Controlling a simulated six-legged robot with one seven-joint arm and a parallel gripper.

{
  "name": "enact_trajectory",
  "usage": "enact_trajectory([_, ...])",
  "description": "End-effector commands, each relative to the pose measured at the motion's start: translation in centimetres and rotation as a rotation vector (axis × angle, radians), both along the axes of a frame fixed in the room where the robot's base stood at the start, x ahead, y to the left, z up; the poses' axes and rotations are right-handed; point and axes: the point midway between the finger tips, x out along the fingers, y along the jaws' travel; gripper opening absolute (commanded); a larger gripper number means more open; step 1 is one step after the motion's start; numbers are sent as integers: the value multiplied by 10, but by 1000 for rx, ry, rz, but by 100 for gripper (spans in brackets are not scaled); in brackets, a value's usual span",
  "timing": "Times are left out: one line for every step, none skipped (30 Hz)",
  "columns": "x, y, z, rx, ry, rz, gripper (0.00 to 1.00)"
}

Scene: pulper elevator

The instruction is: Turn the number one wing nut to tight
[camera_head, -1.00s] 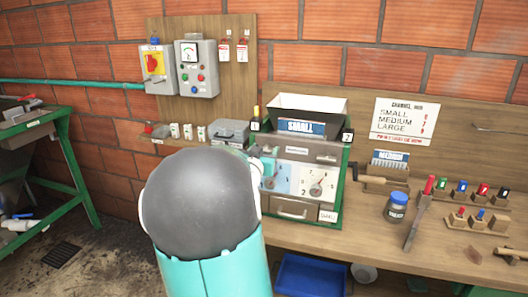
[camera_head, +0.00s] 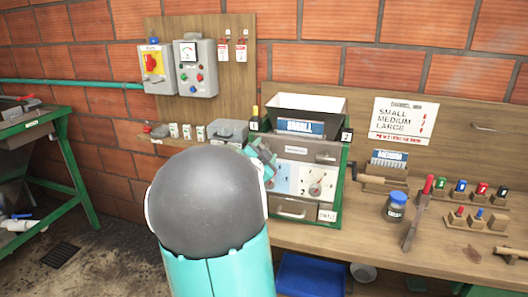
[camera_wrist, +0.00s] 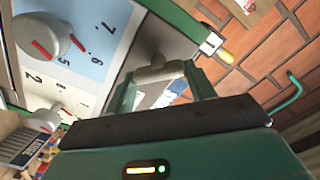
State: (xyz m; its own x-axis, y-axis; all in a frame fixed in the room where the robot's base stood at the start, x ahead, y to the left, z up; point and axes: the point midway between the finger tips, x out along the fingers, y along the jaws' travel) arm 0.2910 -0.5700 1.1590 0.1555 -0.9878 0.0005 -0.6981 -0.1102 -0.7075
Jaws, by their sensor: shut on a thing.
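The grey wing nut (camera_wrist: 158,70) is at the upper edge of the machine's dial panel in the wrist view. My gripper (camera_wrist: 162,76) is shut on it, with one finger on each side. In the head view my gripper (camera_head: 262,160) is at the upper left of the green-framed machine (camera_head: 325,153), and the arm and gripper hide the nut. A label reading 1 (camera_head: 254,125) stands above that corner, and a label reading 2 (camera_head: 347,135) is at the right corner. I cannot tell how tight the nut is.
Below the nut are a blue dial plate with a red-marked knob (camera_wrist: 45,38) and a white dial plate (camera_head: 317,183). A dark hopper (camera_head: 306,108) tops the machine. A blue-lidded jar (camera_head: 396,206) and tools stand on the bench at right.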

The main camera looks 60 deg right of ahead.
Motion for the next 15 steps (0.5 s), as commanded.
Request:
enact_trajectory([0,1,-2,11,-42,1,32])
enact_trajectory([0,1,-2,15,-69,1,32])
enact_trajectory([0,1,-2,21,-107,1,32])
enact_trajectory([0,1,-3,26,-136,1,32])
enact_trajectory([0,1,-3,30,-163,0,32])
enact_trajectory([-1,1,-3,36,-201,0,32])
enact_trajectory([-1,1,-3,40,-229,0,32])
enact_trajectory([-1,1,-3,45,-257,0,32])
enact_trajectory([-1,1,-3,51,-295,0,32])
enact_trajectory([-1,1,-4,55,-322,0,32])
enact_trajectory([-1,1,-4,60,-351,2,32])
enact_trajectory([-1,1,-4,66,-387,1,32])
enact_trajectory([-1,1,-4,70,-414,1,32])
enact_trajectory([-1,1,-4,74,-441,0,32])
enact_trajectory([-1,1,-4,79,-475,0,32])
